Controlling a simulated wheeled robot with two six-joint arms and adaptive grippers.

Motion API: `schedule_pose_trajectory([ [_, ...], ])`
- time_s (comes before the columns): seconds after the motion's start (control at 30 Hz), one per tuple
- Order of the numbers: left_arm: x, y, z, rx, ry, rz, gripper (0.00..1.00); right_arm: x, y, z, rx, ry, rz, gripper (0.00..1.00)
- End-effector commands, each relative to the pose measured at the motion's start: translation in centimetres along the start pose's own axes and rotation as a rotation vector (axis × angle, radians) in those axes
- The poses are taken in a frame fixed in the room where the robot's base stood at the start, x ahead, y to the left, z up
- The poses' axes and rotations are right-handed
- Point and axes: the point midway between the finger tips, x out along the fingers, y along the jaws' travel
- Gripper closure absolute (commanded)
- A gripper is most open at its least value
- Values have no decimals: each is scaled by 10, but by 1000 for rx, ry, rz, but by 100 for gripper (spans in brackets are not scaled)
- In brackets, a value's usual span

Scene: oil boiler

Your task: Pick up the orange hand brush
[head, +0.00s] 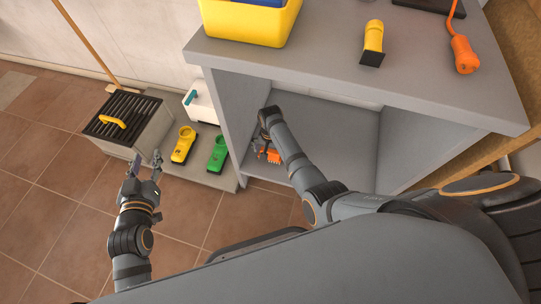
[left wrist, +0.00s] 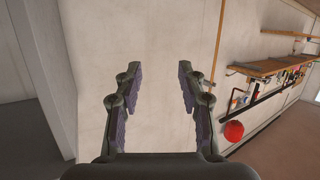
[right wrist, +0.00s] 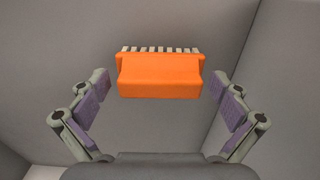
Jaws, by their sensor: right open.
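The orange hand brush (right wrist: 160,76) shows in the right wrist view, with its pale bristles along the upper edge. It lies between and just beyond the open fingers of my right gripper (right wrist: 157,105), which do not touch it. In the head view the brush (head: 273,156) is inside the grey cabinet, partly hidden by my right gripper (head: 262,146) and arm. My left gripper (head: 147,163) is open and empty, left of the cabinet above the tiled floor; it also shows open in the left wrist view (left wrist: 157,75).
On top are a yellow bin (head: 245,22), a yellow tool (head: 373,40) and an orange tool (head: 464,54).

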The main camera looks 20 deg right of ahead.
Motion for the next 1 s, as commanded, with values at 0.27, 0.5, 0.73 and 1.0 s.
schedule_pose_trajectory([
  [0.27, 2, 0, -20, 7, 78, -2, 60, 3, 0, 0, 0, 0, 0, 0],
  [0.5, 2, 0, -20, 7, 76, -2, 60, 3, 0, 0, 0, 0, 0, 15],
  [0.73, 2, 0, -19, 7, 75, -2, 60, 4, 0, 0, 0, 0, 0, 46],
  [1.0, 2, 0, -18, 7, 74, -2, 60, 7, 2, 2, 0, -5, 3, 56],
])
